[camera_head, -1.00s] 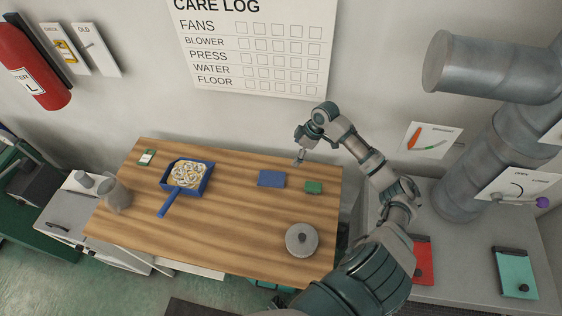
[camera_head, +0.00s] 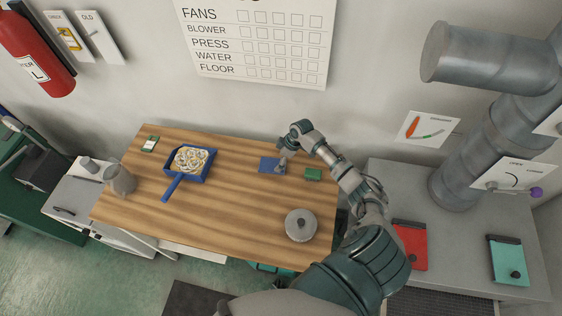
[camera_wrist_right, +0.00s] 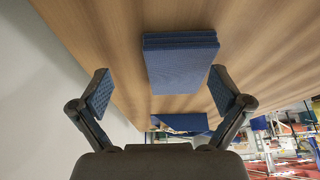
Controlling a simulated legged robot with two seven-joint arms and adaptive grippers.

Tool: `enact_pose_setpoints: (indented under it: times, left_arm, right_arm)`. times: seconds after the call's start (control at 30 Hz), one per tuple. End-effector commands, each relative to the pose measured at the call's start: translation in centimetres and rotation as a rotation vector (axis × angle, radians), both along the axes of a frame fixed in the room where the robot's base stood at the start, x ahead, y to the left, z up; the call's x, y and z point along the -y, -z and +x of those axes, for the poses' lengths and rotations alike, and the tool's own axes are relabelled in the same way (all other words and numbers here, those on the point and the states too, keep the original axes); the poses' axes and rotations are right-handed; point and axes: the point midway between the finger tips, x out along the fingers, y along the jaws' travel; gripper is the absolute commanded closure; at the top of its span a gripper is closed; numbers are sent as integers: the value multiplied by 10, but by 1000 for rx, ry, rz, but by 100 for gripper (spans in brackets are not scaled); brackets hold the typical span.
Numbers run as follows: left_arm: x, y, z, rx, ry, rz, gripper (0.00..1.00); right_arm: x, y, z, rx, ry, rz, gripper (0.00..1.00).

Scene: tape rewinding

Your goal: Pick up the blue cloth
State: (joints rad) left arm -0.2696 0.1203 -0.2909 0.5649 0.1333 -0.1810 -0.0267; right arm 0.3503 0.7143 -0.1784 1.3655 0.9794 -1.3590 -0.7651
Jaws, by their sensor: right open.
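The blue cloth (camera_head: 268,164) is a folded, flat rectangle on the wooden table, toward its back right. My right gripper (camera_head: 281,169) is at the cloth's right side in the head view and covers part of it. In the right wrist view the cloth (camera_wrist_right: 180,62) shows as a folded blue block ahead of the open, empty fingers (camera_wrist_right: 161,90). The fingers are spread wider than the cloth, and it lies between their lines, nearer the right finger. My left gripper is not in view.
A small green block (camera_head: 313,174) lies just right of the cloth. The table's middle (camera_head: 230,210) is clear.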

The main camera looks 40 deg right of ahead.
Motion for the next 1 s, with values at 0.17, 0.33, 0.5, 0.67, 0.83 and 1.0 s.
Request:
enact_pose_setpoints:
  times: [0.17, 0.33, 0.5, 0.67, 0.83, 1.0]
  left_arm:
    - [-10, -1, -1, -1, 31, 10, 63]
    - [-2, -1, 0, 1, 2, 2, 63]
    - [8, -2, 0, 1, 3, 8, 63]
    - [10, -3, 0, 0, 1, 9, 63]
    - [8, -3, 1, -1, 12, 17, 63]
    - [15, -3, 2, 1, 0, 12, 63]
  right_arm:
    - [-14, 13, 5, 3, -1, -8, 0]
    - [-6, 18, 4, 1, -1, 0, 0]
    - [7, 25, 4, -2, 0, 13, 28]
    - [10, 28, 4, -5, -3, 14, 61]
    - [4, 29, 1, -16, -1, 3, 57]
    - [-3, 27, 0, -20, -1, -2, 56]
